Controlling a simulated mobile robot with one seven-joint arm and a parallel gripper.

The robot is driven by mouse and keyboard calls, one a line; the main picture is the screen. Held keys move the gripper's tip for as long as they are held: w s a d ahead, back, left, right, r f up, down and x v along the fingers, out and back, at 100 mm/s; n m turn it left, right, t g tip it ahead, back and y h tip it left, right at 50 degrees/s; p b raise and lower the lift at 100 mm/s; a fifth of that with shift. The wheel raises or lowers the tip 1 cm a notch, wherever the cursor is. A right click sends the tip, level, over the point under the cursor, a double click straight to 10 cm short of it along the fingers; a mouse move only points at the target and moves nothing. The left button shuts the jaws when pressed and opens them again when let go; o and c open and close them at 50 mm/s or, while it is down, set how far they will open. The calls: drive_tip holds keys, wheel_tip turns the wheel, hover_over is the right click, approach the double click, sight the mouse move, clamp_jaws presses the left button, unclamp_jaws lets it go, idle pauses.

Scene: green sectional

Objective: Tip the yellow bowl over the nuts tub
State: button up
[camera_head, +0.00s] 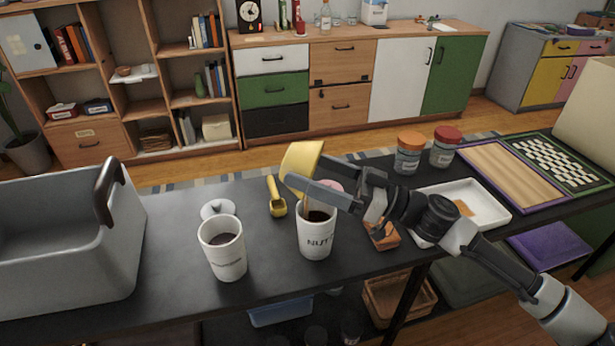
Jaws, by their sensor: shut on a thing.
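The yellow bowl (299,158) is steeply tilted above the black table. My gripper (310,174) is shut on it, reaching in from the right. The white nuts tub (316,241), lettered "NUT" as far as I can read, stands upright just below the bowl and gripper. Dark brown contents show inside the tub's mouth. A thin brownish streak shows between the gripper and the tub's mouth; I cannot tell whether it is falling contents. The bowl's inside is mostly hidden.
A second white tub (222,250) with dark contents stands left, by a white lid (214,208). A yellow scoop (276,198) lies behind. A grey bin (60,250) fills the left end. Two jars (409,158) and a white tray (485,206) are right.

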drive_tip(key=shift+d+f+y+b, duration=0.1)
drive_tip(key=shift+f+y+b, duration=0.1)
drive_tip(key=shift+y+b, duration=0.3)
drive_tip(key=shift+s+d+t+y+b, duration=0.2)
drive_tip(key=shift+d+t+y+b, duration=0.25)
drive_tip(key=shift+y+b, duration=0.5)
drive_tip(key=shift+d, duration=0.1)
drive_tip(key=shift+r, duration=0.1)
